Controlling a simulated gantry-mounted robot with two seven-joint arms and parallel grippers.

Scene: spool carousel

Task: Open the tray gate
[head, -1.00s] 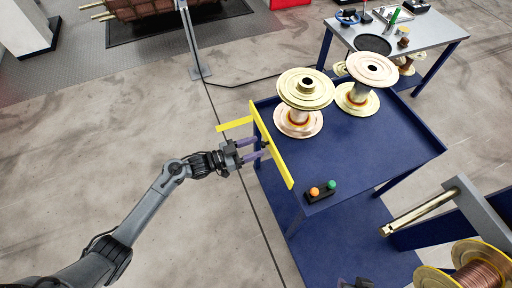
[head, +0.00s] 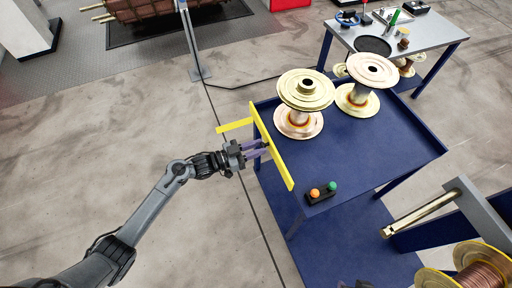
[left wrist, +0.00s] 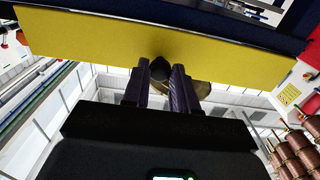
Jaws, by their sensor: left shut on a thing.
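The tray gate (head: 271,148) is a long yellow bar along the left edge of the blue tray table (head: 375,150). It stands upright along that edge. My left gripper (head: 264,147) is at the middle of the gate, on its outer side. In the left wrist view the yellow gate (left wrist: 90,38) spans the picture in front of the fingers. The fingers are shut on a small dark knob (left wrist: 160,67) at the gate's face, partly hidden between them.
Two large spools (head: 306,100) (head: 365,82) stand on the tray table behind the gate. A button box (head: 321,193) with orange and green buttons sits at its near corner. A yellow strip (head: 234,125) sticks out left of the gate. The floor left of the table is clear.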

